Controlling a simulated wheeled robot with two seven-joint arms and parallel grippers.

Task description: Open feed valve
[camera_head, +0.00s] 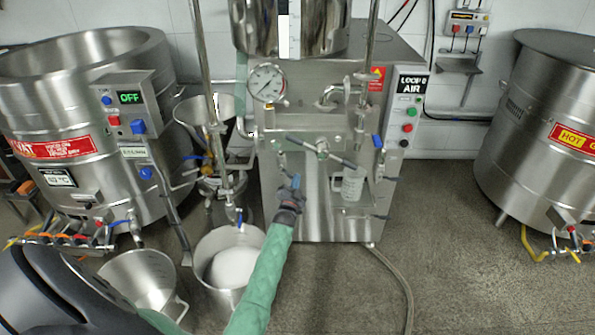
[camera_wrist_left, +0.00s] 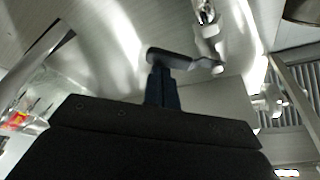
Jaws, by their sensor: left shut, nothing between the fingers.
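The machine (camera_head: 320,215) stands in the middle of the head view. A small valve on a short pipe (camera_head: 282,163) is on its front, left of centre. My left gripper (camera_head: 290,192) is shut and empty, just below this valve, beside a blue part that looks like its lever. In the left wrist view, my dark fingers (camera_wrist_left: 161,88) reach up to a dark lever (camera_wrist_left: 172,59), which joins a metal valve pipe (camera_wrist_left: 207,35). I cannot tell whether they touch. Another valve with a blue lever (camera_head: 377,142) is at the right front. No label shows which is the feed valve.
A large steel tank (camera_head: 90,110) is left, another (camera_head: 545,130) right. A pressure gauge (camera_head: 267,83) and control box (camera_head: 408,110) are on the machine. Open floor (camera_head: 450,230) lies right.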

